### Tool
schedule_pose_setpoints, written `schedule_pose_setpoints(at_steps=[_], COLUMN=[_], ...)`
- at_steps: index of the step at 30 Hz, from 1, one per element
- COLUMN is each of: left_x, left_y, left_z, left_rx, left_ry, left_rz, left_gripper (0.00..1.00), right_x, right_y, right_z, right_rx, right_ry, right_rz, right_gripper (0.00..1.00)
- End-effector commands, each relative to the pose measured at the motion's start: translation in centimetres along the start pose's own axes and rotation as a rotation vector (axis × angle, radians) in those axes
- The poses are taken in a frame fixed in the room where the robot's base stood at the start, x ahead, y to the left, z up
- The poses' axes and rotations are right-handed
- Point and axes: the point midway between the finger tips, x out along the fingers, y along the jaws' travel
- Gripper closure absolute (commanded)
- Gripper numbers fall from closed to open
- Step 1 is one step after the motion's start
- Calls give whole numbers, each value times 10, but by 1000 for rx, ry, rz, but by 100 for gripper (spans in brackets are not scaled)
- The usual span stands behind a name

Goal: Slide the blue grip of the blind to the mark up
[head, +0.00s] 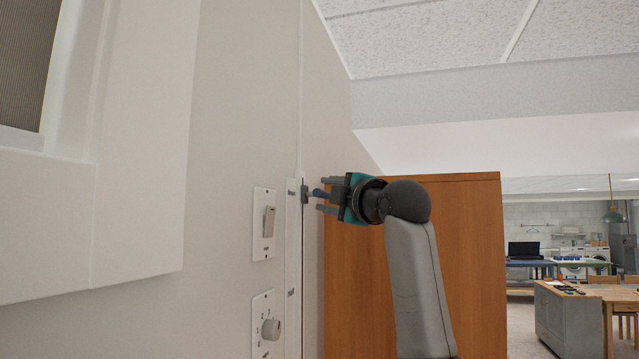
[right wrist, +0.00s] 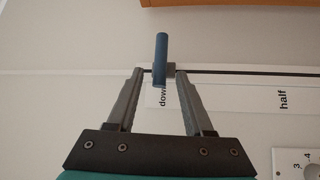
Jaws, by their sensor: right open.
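The blue grip (head: 318,193) of the blind sticks out from a small dark slider on a narrow upright track (head: 293,240) on the wall. In the right wrist view the blue grip (right wrist: 161,50) sits beside the word "down" on the white label strip (right wrist: 225,94); "half" is farther along to the right. The "up" mark is not in view. My right gripper (head: 322,195) is open, its fingers pointing at the wall, one on each side of the grip. In the right wrist view the gripper (right wrist: 160,72) shows a gap beside the slider. My left gripper is not in view.
A light switch (head: 264,223) and a dial (head: 270,328) are on the wall left of the track. A tall wooden cabinet (head: 470,260) stands behind my right arm. A window frame (head: 110,130) juts out at the left.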

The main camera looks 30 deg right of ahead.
Motion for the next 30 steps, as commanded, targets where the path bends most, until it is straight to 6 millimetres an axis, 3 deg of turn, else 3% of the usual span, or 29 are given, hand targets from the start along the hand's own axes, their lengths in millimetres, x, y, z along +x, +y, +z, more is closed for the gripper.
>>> schedule_pose_setpoints(at_steps=[3,9,20,30], left_x=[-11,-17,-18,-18], left_y=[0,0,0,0], left_z=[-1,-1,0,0], left_rx=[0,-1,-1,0], left_ry=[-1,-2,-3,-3], left_rz=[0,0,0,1], left_gripper=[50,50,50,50], right_x=[18,33,36,36], right_y=[2,2,0,0], right_z=[0,0,0,0], right_rx=[3,1,-1,0], right_ry=[0,0,0,0], right_rz=[-1,1,1,2], right_gripper=[48,48,48,85])
